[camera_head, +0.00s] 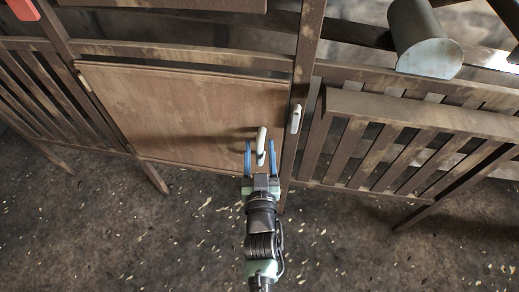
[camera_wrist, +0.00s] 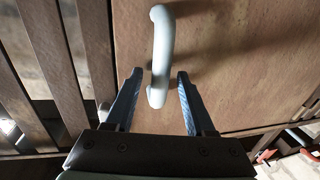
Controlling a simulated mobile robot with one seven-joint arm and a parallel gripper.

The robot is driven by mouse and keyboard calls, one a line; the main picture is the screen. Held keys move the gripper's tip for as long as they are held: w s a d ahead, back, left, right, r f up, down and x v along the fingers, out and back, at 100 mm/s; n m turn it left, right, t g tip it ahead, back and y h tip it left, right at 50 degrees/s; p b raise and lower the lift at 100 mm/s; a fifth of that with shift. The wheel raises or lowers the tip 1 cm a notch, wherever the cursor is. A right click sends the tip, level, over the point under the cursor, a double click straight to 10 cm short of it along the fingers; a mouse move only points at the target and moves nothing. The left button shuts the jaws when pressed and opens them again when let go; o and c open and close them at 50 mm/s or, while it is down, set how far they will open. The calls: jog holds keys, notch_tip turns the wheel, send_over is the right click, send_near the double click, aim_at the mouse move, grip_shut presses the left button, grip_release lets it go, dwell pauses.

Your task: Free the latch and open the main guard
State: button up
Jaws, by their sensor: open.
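The main guard appears to be the flat brown panel (camera_head: 165,105) in the brown frame; it appears closed. A pale curved handle (camera_head: 262,137) stands near its right edge, and also shows in the wrist view (camera_wrist: 161,40). In the wrist view the fingers (camera_wrist: 160,75) show gaps to the handle on both sides.
A slatted guard (camera_head: 420,135) stands right of the post, and more slats (camera_head: 40,90) stand left of the panel. A grey cylinder (camera_head: 425,45) is at the upper right. The speckled floor (camera_head: 130,235) in front is clear.

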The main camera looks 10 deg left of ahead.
grip_shut()
dwell(1.4)
